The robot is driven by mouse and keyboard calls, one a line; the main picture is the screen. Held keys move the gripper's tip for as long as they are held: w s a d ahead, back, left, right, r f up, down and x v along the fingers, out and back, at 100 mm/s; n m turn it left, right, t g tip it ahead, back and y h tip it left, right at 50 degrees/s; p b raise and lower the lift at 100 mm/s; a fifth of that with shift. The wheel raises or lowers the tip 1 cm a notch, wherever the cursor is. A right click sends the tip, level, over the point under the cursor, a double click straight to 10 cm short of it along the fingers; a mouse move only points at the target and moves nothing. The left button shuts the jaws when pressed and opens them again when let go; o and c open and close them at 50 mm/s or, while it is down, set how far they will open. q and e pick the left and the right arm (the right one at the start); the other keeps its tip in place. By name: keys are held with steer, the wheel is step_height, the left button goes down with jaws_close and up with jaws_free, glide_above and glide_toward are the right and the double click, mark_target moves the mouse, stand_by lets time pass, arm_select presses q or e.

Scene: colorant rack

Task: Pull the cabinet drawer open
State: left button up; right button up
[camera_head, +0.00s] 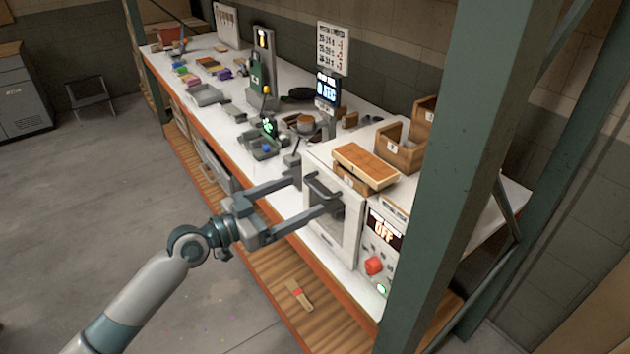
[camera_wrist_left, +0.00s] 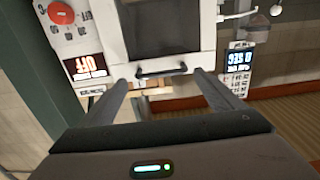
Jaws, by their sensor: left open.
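My left gripper (camera_head: 317,190) is open, its two fingers spread around the dark bar handle (camera_head: 321,187) on the white box-like unit (camera_head: 350,235) with a dark window. In the left wrist view the handle (camera_wrist_left: 162,71) lies between and just beyond the fingertips; I cannot tell whether they touch it. The window door (camera_wrist_left: 155,30) looks shut. A grey drawer-like front (camera_head: 215,165) shows under the bench, partly hidden by the bench edge. A grey cabinet (camera_head: 22,98) with drawer fronts stands at the far left. My right gripper is not in view.
A panel reading OFF (camera_head: 383,232) with a red knob (camera_head: 374,265) sits right of the window. Wooden boxes (camera_head: 401,150) stand on top. A green post (camera_head: 455,150) rises close at the right. Trays and small items crowd the bench; the floor at left is clear.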

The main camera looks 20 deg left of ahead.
mark_target(315, 187)
arm_select(q)
steer(key=shift+p+x, duration=0.9)
steer(key=shift+x, duration=1.8)
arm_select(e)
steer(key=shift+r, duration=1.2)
